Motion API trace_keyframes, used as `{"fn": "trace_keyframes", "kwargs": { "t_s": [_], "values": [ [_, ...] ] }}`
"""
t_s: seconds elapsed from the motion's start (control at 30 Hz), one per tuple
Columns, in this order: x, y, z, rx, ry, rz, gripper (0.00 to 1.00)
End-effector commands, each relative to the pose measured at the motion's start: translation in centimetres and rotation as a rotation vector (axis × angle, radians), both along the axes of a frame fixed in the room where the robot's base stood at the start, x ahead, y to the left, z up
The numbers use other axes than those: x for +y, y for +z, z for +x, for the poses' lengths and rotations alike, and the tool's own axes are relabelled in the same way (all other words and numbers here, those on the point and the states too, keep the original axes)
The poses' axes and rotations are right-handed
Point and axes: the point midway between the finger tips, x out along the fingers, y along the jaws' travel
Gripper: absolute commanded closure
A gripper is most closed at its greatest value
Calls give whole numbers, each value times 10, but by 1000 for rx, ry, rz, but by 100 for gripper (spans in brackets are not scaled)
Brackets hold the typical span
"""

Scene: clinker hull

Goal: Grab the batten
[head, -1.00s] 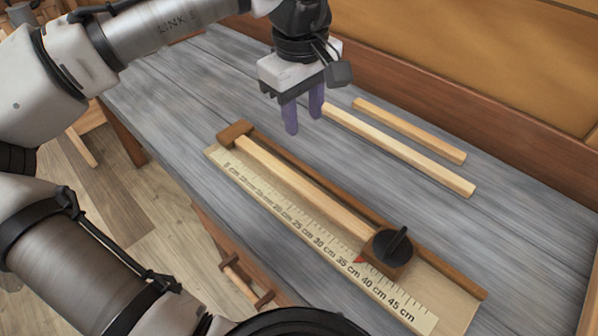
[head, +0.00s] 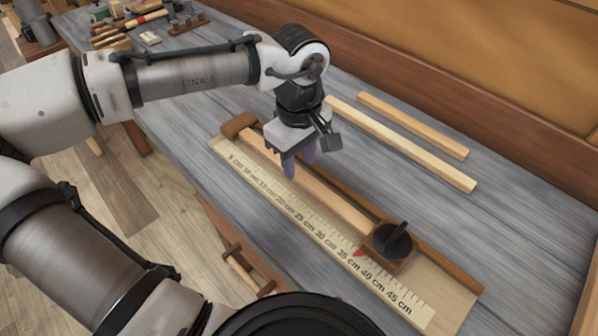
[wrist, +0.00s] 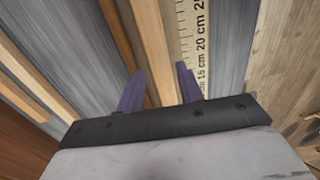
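A pale wooden batten (head: 338,207) lies in a measuring jig (head: 425,312), along a brown fence (head: 435,258) and beside a centimetre scale. Its far end is by a brown end block (head: 239,124); its near end is at a sliding stop with a black knob (head: 392,241). My gripper (head: 299,167) is open and empty, pointing down over the far half of this batten. In the wrist view the batten (wrist: 153,45) runs between the two purple fingers (wrist: 160,80). I cannot tell how high the fingertips are above it.
Two loose battens, a longer one (head: 410,148) and a shorter one (head: 415,125), lie behind the jig on the grey bench (head: 520,225). A wooden backboard (head: 480,100) rises along the bench's rear. Assorted small items (head: 140,22) stand at the far left end.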

Motion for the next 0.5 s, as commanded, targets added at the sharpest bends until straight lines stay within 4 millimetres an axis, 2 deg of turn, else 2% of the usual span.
{"fn": "trace_keyframes", "kwargs": {
  "t_s": [0.2,0.47,0.5],
  "values": [
    [0,-24,-1,0,-2,0,64],
    [0,-27,-1,0,-2,0,64],
    [0,-27,-1,0,-2,0,69]
  ]
}}
